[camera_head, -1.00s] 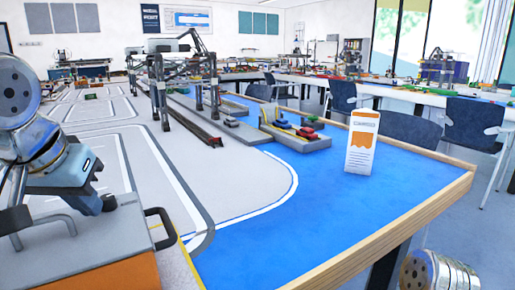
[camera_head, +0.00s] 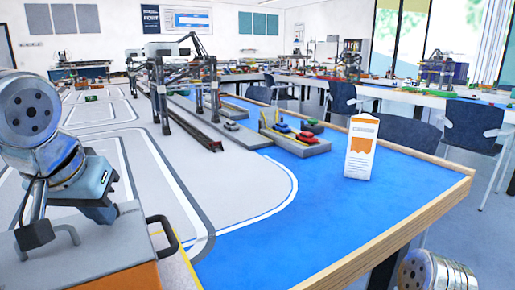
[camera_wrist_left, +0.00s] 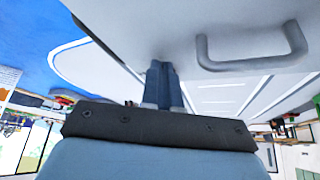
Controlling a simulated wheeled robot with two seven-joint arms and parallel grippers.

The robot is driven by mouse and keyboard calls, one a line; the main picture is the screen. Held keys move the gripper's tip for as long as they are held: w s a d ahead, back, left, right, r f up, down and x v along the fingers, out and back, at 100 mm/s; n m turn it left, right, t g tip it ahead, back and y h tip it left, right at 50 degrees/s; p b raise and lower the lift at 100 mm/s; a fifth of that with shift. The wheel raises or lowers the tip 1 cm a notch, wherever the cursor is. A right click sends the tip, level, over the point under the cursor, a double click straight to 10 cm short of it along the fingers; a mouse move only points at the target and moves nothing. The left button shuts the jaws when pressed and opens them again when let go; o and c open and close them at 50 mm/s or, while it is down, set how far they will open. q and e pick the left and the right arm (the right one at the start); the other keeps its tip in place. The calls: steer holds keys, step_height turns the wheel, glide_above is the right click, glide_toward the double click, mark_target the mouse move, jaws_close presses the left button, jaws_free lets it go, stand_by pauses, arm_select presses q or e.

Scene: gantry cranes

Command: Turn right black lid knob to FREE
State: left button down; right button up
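A grey lid (camera_head: 100,240) tops an orange-sided box (camera_head: 135,277) at lower left of the head view. A bent grey handle (camera_head: 52,238) stands on the lid; a similar handle shows in the left wrist view (camera_wrist_left: 252,62). My left gripper (camera_head: 85,190) is over the lid, pointing down. In the left wrist view its two blue-grey fingers (camera_wrist_left: 162,72) lie side by side with no visible gap, their tips over the pale lid. I cannot make out a black knob or any FREE mark; the gripper may hide them. My right gripper is out of view.
A black side handle (camera_head: 163,236) sticks out from the box. Beyond is a port model table (camera_head: 320,215) with a blue water area, gantry cranes (camera_head: 165,85) and a white-orange carton (camera_head: 361,147). My right arm's link shows at bottom right.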

arm_select(q)
steer(key=shift+s+d, duration=0.1)
steer(key=shift+s, duration=0.25)
steer(key=shift+r, duration=0.1)
step_height(320, 180, up, 6)
steer(key=p, duration=0.5)
steer(key=shift+p, duration=0.35)
